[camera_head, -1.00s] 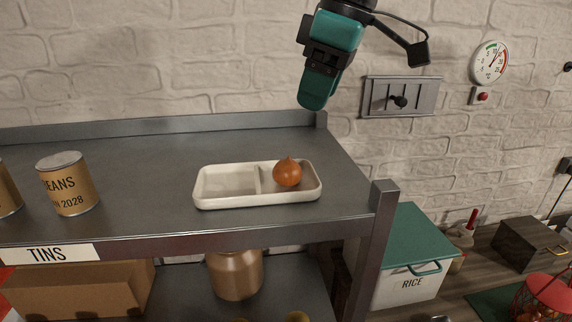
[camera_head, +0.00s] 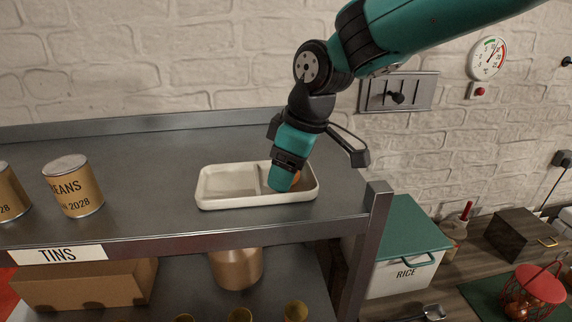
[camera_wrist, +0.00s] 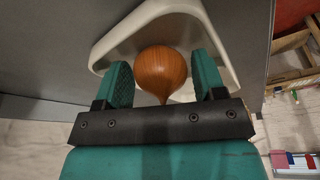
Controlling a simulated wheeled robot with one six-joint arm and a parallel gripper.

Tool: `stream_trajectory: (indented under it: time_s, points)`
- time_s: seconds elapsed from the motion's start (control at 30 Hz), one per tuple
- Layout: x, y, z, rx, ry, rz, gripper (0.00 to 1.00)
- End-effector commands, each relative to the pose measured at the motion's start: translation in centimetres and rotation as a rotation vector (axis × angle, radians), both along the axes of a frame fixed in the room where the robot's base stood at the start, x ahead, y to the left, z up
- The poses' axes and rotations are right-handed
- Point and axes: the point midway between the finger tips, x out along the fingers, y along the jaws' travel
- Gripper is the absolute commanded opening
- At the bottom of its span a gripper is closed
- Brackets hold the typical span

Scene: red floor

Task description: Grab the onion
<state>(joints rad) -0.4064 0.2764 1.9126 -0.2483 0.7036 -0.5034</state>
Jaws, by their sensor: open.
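The brown onion (camera_wrist: 160,71) sits in the right compartment of the white two-part tray (camera_head: 232,203). In the head view my gripper hides most of the onion (camera_head: 297,178). My gripper (camera_head: 284,183) is lowered over that compartment. In the wrist view the two teal fingers of my gripper (camera_wrist: 163,75) are open, one on each side of the onion. The tray's rim (camera_wrist: 110,50) curves around behind the onion.
The tray stands on a grey metal shelf (camera_head: 140,150). Tan tins, one a beans tin (camera_head: 74,187), stand at the left. A shelf post (camera_head: 378,195) rises at the right front corner. The shelf between tins and tray is clear.

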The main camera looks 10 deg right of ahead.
Motion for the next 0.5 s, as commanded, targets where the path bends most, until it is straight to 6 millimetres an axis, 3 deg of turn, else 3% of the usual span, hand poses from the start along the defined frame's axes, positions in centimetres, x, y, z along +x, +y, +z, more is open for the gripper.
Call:
stream_trajectory:
  time_s: [0.17, 0.33, 0.5]
  points:
    - [0.01, 0.02, -0.09, 0.001, 0.0, 0.0, 0.64]
    - [0.01, 0.02, -0.06, 0.001, 0.0, 0.0, 0.29]
    - [0.02, 0.02, -0.02, 0.0, -0.001, 0.0, 0.27]
